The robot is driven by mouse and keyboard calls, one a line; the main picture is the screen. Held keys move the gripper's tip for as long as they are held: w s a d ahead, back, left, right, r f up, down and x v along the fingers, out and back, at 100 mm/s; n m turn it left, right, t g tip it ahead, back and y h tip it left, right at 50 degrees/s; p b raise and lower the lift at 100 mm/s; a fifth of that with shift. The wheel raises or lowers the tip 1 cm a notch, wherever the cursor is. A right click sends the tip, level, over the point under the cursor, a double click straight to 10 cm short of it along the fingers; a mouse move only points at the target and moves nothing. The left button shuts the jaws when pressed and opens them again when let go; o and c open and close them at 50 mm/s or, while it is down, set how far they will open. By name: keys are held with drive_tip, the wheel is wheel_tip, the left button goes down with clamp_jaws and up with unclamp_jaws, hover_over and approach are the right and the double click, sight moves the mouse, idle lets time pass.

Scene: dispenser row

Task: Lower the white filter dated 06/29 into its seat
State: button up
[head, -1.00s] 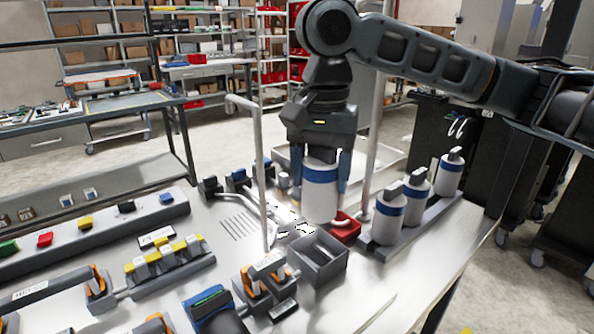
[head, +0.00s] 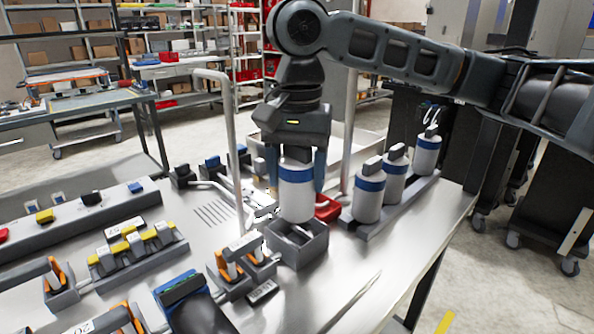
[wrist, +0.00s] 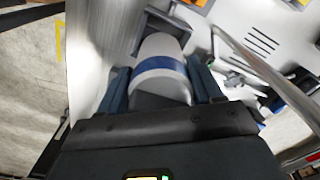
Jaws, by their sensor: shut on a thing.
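My gripper (head: 298,168) is shut on a white filter (head: 297,202) with a blue band. It holds the filter upright, with its lower end over or just at the open top of a grey square box-like seat (head: 303,251). I cannot tell whether the filter's bottom is inside the walls. The wrist view shows the filter (wrist: 160,52) between the fingers (wrist: 163,85), with part of the grey seat (wrist: 143,35) beyond it. No date is readable on the filter.
Several similar white filters (head: 367,206) stand in a grey rack at the right. A red tray (head: 327,208) lies behind the seat. A bent metal pipe (head: 234,140) rises close to the left. Orange-clamped fittings (head: 230,264) sit left of the seat. The table front right is clear.

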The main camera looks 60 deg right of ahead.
sight(297, 197)
drive_tip(key=shift+f, duration=0.2)
drive_tip(key=shift+f+b, duration=1.2)
drive_tip(key=shift+f, duration=1.05)
drive_tip(key=o, duration=1.3)
drive_tip(key=shift+r, duration=0.1)
wheel_tip(297, 197, up, 8)
drive_tip(key=shift+f+p, duration=0.2)
drive_tip(key=shift+p, duration=0.25)
